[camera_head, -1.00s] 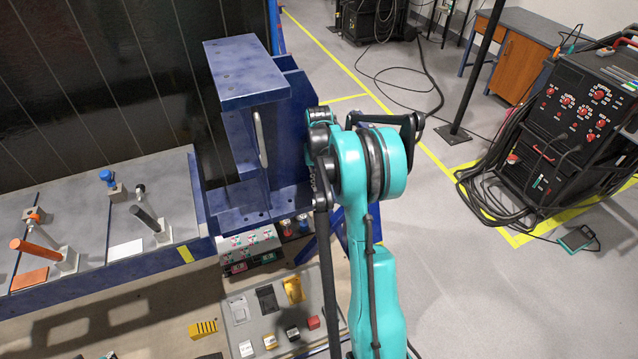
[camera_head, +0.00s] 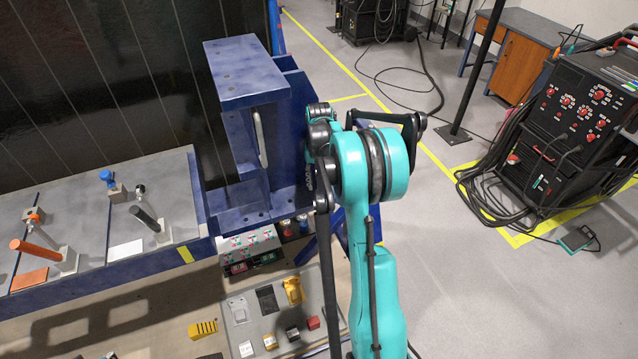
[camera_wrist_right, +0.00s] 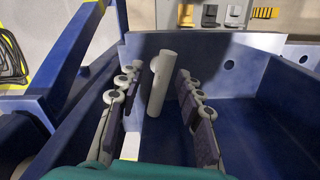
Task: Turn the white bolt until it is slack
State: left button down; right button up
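The white bolt (camera_wrist_right: 160,85) shows in the right wrist view as a pale grey-white bar with a rounded cross piece near its upper end. It stands in a blue metal housing (camera_wrist_right: 235,65). My right gripper (camera_wrist_right: 157,76) is open, with one finger on each side of the bar. A gap shows on both sides, and the fingers do not appear to touch it. In the head view, my teal right arm (camera_head: 372,165) stands beside the blue fixture (camera_head: 250,75), and its fingers are hidden. A pale upright bar (camera_head: 260,138) shows on the fixture; I cannot tell whether it is the bolt. My left gripper is out of view.
A grey bench (camera_head: 75,225) at left carries clamps with orange, black and blue parts. A panel with buttons (camera_head: 250,245) and a tray of small parts (camera_head: 265,325) lie below the fixture.

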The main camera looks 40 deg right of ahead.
aim_at(319, 178)
notch_tip(319, 178, up, 11)
dwell(0.3)
jog(key=shift+s, duration=0.1)
dwell(0.4)
